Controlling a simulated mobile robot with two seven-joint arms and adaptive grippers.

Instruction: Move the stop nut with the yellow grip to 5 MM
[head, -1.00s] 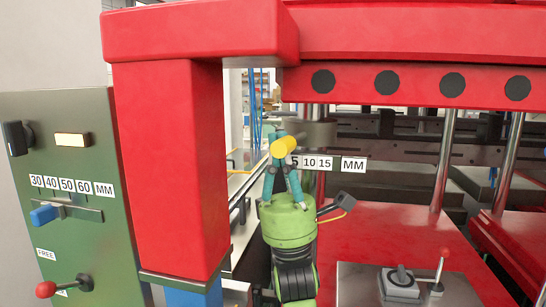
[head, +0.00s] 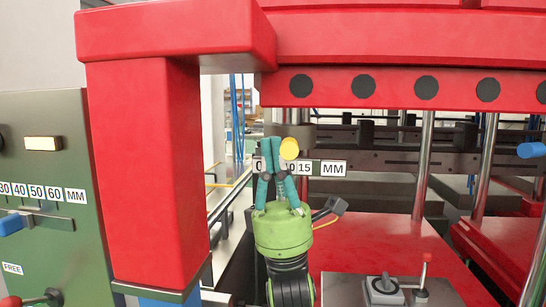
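The yellow grip (head: 289,149) shows its round end in front of the scale plate (head: 333,169). It covers part of the plate around the 5 and 10. The 0 is partly behind my fingers, and the 15 and MM are readable. My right gripper (head: 272,146), green with teal fingers, points up from below. Its fingertips are close together just left of the yellow grip, with nothing visible between them. I cannot tell whether they touch the grip. The nut's body behind the grip is mostly hidden. My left gripper is out of view.
A red column (head: 150,170) and red beam (head: 400,85) frame the space left and above. A green panel (head: 45,150) with another scale and a blue knob stands far left. A grey plate with a joystick (head: 383,285) lies lower right. A blue handle (head: 531,150) shows right.

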